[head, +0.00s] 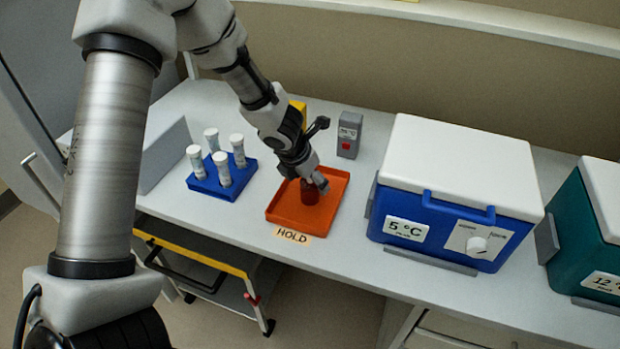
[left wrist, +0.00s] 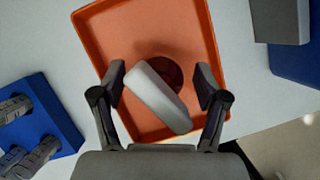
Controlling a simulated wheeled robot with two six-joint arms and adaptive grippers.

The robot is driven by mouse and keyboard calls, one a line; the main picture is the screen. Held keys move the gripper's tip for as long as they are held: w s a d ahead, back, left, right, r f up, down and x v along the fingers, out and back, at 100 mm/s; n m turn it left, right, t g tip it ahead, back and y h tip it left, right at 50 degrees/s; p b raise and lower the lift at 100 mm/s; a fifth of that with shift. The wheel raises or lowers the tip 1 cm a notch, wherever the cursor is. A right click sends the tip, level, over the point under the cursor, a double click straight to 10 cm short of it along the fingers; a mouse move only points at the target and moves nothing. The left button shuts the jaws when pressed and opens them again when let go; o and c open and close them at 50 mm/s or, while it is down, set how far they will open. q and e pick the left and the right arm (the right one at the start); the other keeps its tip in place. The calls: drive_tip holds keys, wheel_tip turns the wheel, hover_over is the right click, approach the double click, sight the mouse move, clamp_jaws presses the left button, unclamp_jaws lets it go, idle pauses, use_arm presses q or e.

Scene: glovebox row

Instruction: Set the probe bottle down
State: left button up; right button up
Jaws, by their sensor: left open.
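The probe bottle (head: 309,192) is dark red and stands upright in the orange tray (head: 274,214) marked HOLD. From above, in the left wrist view, the bottle (left wrist: 172,70) shows as a dark red round with a pale grey bar-shaped top across it. The orange tray (left wrist: 100,35) surrounds it there. My left gripper (head: 314,181) is directly over the bottle. In the left wrist view my left gripper (left wrist: 158,92) is open, one finger on each side of the grey top, with a gap at the right finger. My right gripper is not in view.
A blue rack (head: 222,186) with several white-capped tubes stands left of the tray. A small grey device (head: 348,135) with a red button is behind it. A blue cooler (head: 445,190) marked 5 °C stands to the right, a teal one (head: 590,240) beyond.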

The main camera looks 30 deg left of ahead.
use_arm(q)
drive_tip(key=shift+r, duration=0.2)
drive_tip(key=p+v, duration=0.6)
drive_tip(key=v, duration=0.6)
drive_tip(key=shift+w, duration=0.1)
